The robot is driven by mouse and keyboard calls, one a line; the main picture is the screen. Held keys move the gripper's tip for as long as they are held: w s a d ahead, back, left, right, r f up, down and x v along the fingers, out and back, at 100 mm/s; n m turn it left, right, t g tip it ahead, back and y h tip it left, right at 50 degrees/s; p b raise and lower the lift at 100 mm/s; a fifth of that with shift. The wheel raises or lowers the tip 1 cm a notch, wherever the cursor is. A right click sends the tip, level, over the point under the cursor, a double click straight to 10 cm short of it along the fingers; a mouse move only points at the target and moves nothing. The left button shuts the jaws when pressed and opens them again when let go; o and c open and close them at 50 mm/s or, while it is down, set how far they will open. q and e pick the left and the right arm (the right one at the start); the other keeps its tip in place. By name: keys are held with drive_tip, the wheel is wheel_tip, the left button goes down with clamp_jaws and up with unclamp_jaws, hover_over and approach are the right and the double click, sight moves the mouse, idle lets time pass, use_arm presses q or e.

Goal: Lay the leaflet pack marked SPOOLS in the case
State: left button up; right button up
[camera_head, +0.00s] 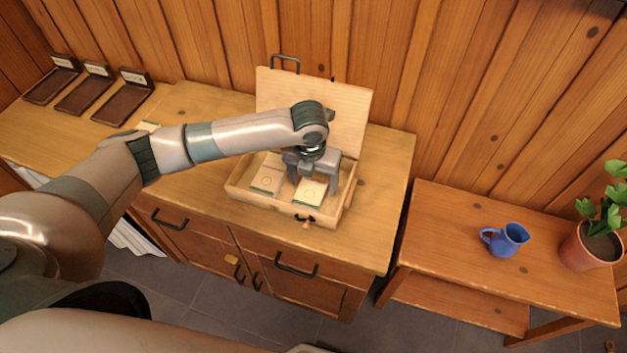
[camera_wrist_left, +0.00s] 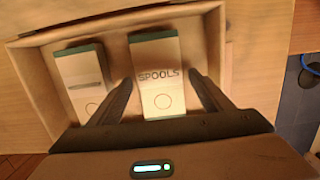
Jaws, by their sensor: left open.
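The leaflet pack marked SPOOLS (camera_wrist_left: 158,72) lies inside the open wooden case, on its right side; it also shows in the head view (camera_head: 309,193). The case (camera_head: 282,207) stands on the cabinet top with its lid (camera_head: 345,103) raised at the back; its far wall shows in the left wrist view (camera_wrist_left: 110,24). My left gripper (camera_head: 312,180) reaches down into the case. In the left wrist view its fingers (camera_wrist_left: 160,85) are open, one on each side of the SPOOLS pack. Whether they touch it I cannot tell. My right gripper is not in view.
A second pack (camera_head: 266,176) lies in the case to the left, also seen in the wrist view (camera_wrist_left: 84,80). Several dark labelled trays (camera_head: 122,100) stand at the far left. A low table on the right holds a blue jug (camera_head: 506,240) and a potted plant (camera_head: 592,244).

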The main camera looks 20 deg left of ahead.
sight(312, 189)
use_arm(q)
drive_tip(key=shift+r, duration=0.6)
wheel_tip(312, 189, up, 11)
drive_tip(key=s+b, duration=0.1)
drive_tip(key=b, duration=0.2)
drive_tip(key=shift+s, duration=0.2)
drive_tip(key=shift+f, duration=0.1)
idle(0.7)
